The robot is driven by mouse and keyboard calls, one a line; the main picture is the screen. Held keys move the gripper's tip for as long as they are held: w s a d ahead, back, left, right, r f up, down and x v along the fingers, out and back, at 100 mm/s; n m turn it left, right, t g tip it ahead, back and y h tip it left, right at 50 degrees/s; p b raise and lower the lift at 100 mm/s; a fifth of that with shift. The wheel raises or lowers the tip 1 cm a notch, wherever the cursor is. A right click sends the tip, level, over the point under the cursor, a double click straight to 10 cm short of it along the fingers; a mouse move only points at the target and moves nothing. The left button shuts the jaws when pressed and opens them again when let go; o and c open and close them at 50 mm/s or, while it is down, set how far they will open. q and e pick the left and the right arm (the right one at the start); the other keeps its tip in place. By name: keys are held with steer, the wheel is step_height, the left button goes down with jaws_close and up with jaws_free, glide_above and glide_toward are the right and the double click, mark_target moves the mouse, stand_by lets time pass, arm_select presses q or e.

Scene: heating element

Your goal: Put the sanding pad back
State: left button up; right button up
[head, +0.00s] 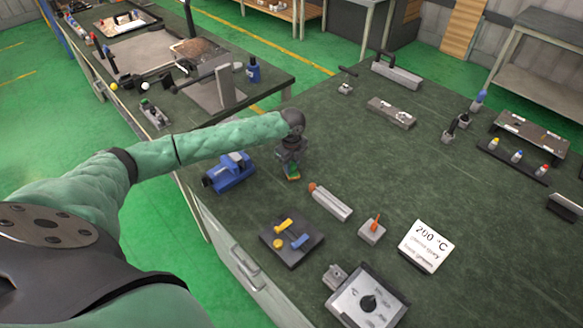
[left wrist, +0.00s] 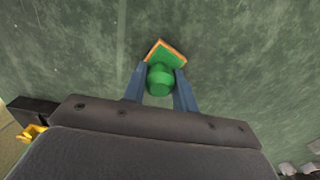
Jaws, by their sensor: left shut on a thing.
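The sanding pad (head: 293,176) has a green body with an orange edge and a round green knob. My left gripper (head: 291,163) is above it, at the near-left part of the dark green bench top (head: 330,150). In the left wrist view the pad (left wrist: 170,52) shows at the fingertips, and the blue fingers of my left gripper (left wrist: 160,78) are shut on its green knob. I cannot tell whether the pad touches the bench or hangs just above it. My right gripper is not in view.
A blue vise (head: 230,171) stands left of the pad. A grey block with an orange tip (head: 332,203) lies to its right. A black holder (head: 290,250) with yellow and blue tools is nearer. A 200 °C sign (head: 426,246) stands farther right.

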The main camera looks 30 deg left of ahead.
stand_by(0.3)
arm_select(q)
steer(key=o, duration=0.9)
steer(key=shift+f, duration=0.1)
steer(key=shift+o, duration=0.2)
